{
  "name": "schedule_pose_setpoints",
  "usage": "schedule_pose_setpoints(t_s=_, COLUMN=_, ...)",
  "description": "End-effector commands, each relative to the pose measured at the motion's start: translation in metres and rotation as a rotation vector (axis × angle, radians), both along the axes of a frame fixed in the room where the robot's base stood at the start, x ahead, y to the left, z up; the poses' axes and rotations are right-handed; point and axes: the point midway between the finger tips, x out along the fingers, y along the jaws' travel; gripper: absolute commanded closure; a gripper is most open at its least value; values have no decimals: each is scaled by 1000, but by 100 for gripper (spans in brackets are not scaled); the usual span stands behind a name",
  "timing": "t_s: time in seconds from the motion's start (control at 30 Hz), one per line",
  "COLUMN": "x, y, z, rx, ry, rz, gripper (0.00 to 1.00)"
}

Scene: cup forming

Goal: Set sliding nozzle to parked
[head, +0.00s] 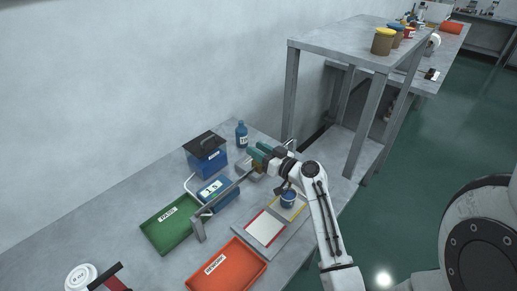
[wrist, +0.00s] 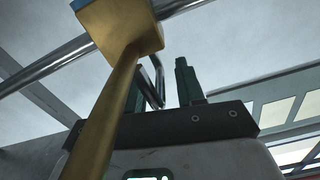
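The sliding nozzle, a brass block (wrist: 122,22) with a brass tube (wrist: 105,110), sits on a round metal rail (wrist: 40,65) in the wrist view. In the head view the rail (head: 228,191) runs above the bench, and the nozzle is mostly hidden by my gripper. My gripper (wrist: 160,75) has its dark green fingers apart. A bent metal handle (wrist: 157,82) shows between them, and I cannot tell whether they touch it. The tube partly hides the left finger. In the head view my gripper (head: 258,155) is at the rail's far part.
Under the rail is a blue block labelled 15 (head: 212,190). A green tray (head: 168,228) and an orange tray (head: 228,268) lie in front. A blue box with a black lid (head: 205,158) and a blue bottle (head: 241,135) stand behind.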

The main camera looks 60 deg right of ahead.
Motion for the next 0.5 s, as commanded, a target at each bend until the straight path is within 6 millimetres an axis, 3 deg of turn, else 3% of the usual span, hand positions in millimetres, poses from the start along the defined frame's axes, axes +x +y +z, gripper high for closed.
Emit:
schedule_pose_setpoints(t_s=0.2, x=0, y=0, z=0, rx=0, ry=0, rz=0, gripper=62)
schedule_pose_setpoints(t_s=0.5, x=0, y=0, z=0, rx=0, ry=0, rz=1, gripper=90)
